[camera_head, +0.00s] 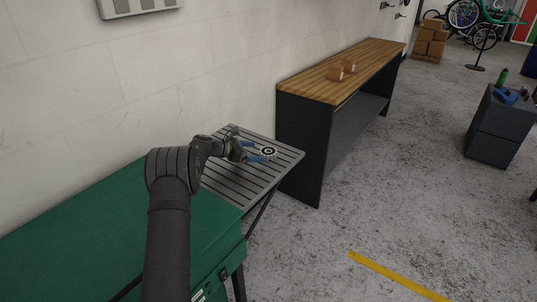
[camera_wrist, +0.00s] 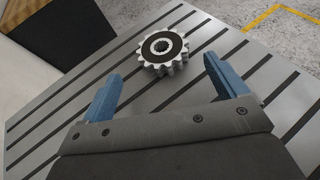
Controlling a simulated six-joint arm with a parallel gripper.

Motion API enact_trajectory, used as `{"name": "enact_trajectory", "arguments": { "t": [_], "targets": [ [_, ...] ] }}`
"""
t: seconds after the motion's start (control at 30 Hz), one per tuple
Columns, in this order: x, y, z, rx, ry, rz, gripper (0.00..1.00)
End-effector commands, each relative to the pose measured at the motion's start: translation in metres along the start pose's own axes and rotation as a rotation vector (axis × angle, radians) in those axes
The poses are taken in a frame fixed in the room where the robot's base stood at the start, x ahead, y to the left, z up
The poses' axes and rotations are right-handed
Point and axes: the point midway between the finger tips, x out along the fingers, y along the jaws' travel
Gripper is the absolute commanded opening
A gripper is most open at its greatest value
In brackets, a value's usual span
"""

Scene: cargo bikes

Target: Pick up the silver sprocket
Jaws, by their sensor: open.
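The silver sprocket (camera_wrist: 150,50) is a toothed ring with a dark face and a splined centre hole. It lies flat on the grey slatted table (camera_wrist: 225,50), and it also shows near the table's right side in the head view (camera_head: 268,150). My gripper (camera_wrist: 165,85) is open, its two blue fingers apart, with nothing between them. In the head view my gripper (camera_head: 257,154) is over the slatted table, close beside the sprocket.
A green cabinet (camera_head: 60,225) stands at the near left, against the slatted table. The wall runs behind.

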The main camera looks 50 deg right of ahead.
Motion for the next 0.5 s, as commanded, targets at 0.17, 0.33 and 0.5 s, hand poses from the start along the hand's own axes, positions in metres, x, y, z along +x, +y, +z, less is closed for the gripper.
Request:
{"name": "enact_trajectory", "arguments": {
  "t": [0.17, 0.33, 0.5],
  "targets": [
    [0.017, -0.003, 0.005, 0.002, 0.000, -0.001, 0.90],
    [0.043, -0.006, 0.008, 0.001, 0.000, 0.000, 0.90],
    [0.051, -0.005, 0.009, 0.001, -0.001, 0.003, 0.90]
  ]
}}
